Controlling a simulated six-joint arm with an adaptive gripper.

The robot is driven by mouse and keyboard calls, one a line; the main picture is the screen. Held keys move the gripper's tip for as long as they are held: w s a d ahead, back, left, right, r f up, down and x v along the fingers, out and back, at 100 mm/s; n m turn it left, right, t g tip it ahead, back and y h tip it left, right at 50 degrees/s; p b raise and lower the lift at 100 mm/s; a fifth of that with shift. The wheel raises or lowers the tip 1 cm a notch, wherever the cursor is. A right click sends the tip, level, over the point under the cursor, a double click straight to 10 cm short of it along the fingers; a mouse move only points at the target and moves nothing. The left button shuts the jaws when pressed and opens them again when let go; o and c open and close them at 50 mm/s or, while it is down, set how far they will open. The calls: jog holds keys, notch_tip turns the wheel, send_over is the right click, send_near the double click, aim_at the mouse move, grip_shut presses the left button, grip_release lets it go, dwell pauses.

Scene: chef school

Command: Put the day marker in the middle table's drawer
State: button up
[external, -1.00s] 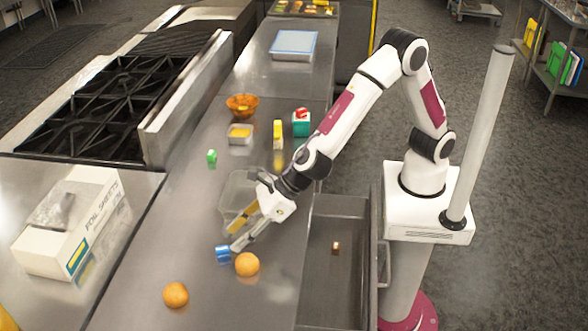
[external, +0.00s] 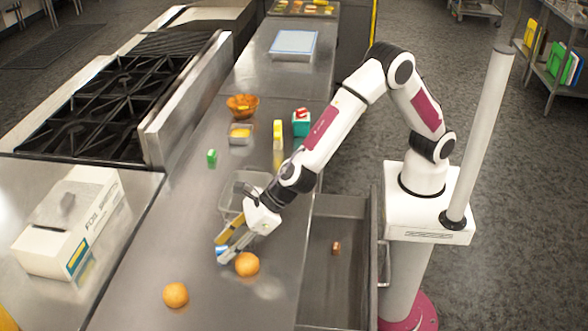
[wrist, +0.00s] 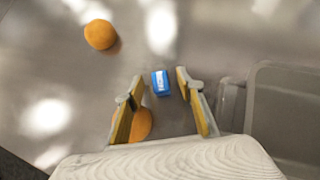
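A small blue block with a white label (wrist: 160,82), which may be the day marker, lies on the steel table. In the external view the blue block (external: 221,250) is mostly hidden by the fingers. My gripper (wrist: 160,83) is open, its yellow-padded fingers on either side of the block, with a gap on each side. In the external view my gripper (external: 223,248) points down low over the table at the block. The drawer (external: 325,285) under the table's right side is open, with a small brown item (external: 336,247) inside.
An orange (external: 247,264) sits right beside the fingers, and another orange (external: 175,294) is nearer the front. A clear bin (external: 232,203) stands close behind my gripper.

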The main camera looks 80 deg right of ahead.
grip_shut()
jog(key=shift+r, duration=0.15)
dwell(0.4)
notch_tip(320, 180, up, 28)
dwell(1.4)
dwell(0.5)
